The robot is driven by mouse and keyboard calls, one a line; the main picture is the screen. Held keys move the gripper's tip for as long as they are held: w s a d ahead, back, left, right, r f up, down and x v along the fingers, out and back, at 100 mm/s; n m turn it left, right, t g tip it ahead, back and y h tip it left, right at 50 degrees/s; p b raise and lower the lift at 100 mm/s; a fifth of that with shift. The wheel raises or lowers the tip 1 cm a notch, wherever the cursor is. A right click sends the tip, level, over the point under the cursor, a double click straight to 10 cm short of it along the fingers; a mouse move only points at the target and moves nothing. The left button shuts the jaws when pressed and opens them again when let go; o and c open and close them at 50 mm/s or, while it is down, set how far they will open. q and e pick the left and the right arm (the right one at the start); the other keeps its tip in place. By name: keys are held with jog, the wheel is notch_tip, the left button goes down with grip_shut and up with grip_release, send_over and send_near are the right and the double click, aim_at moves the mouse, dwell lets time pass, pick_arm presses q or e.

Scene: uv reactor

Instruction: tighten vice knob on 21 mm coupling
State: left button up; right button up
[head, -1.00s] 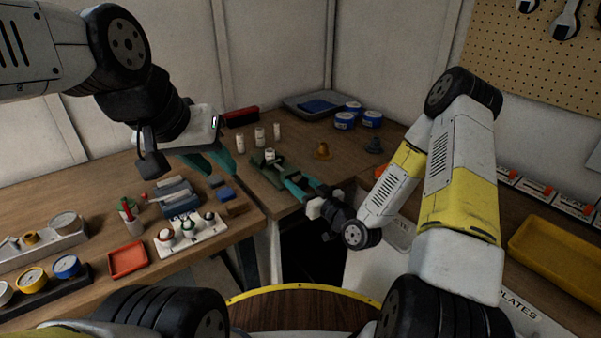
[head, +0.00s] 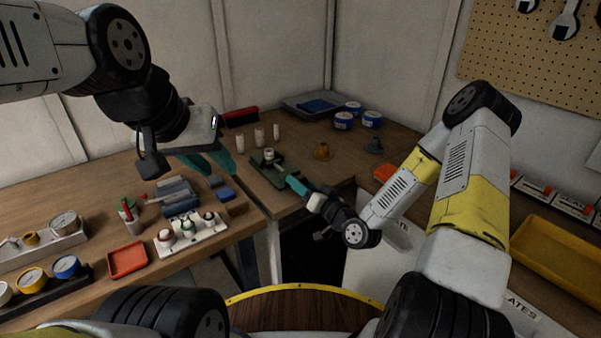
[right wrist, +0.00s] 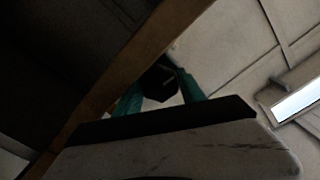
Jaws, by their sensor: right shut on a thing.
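The small green vice (head: 262,160) stands on the corner bench, with a pale, short cylindrical coupling (head: 269,154) upright on it. My right gripper (head: 290,181) reaches in from the lower right to the vice's near end. In the right wrist view, its two teal fingers (right wrist: 160,92) are on either side of a dark, faceted knob (right wrist: 160,80), shut on it. The fingers hide the knob in the head view. My left gripper (head: 219,165) hangs above the left bench, empty, its two teal fingers apart.
Several white cylinders (head: 259,136) stand behind the vice. A brass-coloured part (head: 322,151) and a grey part (head: 374,145) stand to its right. Blue tins (head: 344,121) and a grey tray (head: 310,104) are at the back. A button box (head: 190,232) is on the left bench.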

jog(key=o, duration=1.3)
jog(key=shift+o, duration=0.4)
jog(key=shift+d+f, duration=0.1)
